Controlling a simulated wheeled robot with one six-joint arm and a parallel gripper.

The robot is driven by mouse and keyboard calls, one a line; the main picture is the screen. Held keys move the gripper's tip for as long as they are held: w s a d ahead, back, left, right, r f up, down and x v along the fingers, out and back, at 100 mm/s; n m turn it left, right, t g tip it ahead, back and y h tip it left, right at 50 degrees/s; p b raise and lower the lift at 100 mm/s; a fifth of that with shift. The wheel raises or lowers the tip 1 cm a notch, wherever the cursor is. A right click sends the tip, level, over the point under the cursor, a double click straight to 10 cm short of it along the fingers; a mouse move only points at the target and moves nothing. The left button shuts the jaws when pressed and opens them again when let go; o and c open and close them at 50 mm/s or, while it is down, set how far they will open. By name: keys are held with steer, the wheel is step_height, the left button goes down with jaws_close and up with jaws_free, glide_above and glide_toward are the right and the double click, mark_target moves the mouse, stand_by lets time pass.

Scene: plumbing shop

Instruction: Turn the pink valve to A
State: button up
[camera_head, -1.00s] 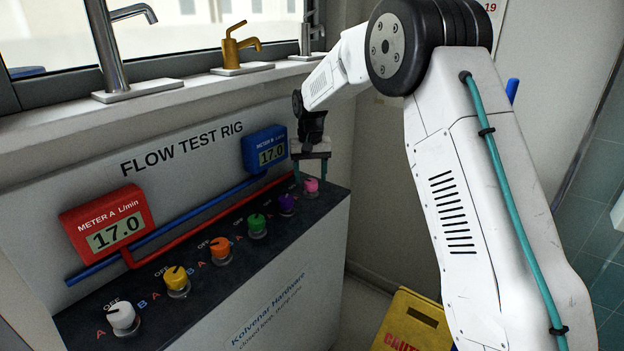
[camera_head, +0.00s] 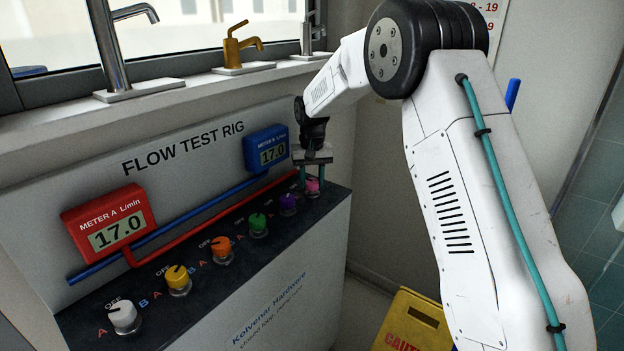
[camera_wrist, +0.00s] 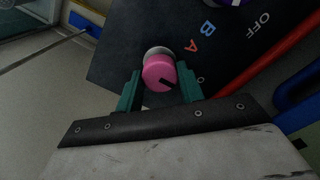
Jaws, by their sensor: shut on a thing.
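The pink valve (camera_head: 313,186) is the far-right knob on the rig's dark top. My gripper (camera_head: 312,180) reaches down from above and is shut on the knob, with one finger at each side. The wrist view shows my gripper (camera_wrist: 159,88) with the knob's face uncovered. Letters A (camera_wrist: 193,46) and B (camera_wrist: 208,28) and the word OFF are printed nearby; which knob they belong to is unclear.
A purple knob (camera_head: 287,204) stands close beside the pink one, followed by green, orange, yellow and white knobs. The red meter (camera_head: 108,227) and blue meter (camera_head: 267,148) both read 17.0. A yellow caution sign (camera_head: 412,322) stands on the floor.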

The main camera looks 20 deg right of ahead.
steer(key=n, duration=1.1)
stand_by(0.3)
steer(key=shift+n, duration=0.4)
steer(key=o, duration=1)
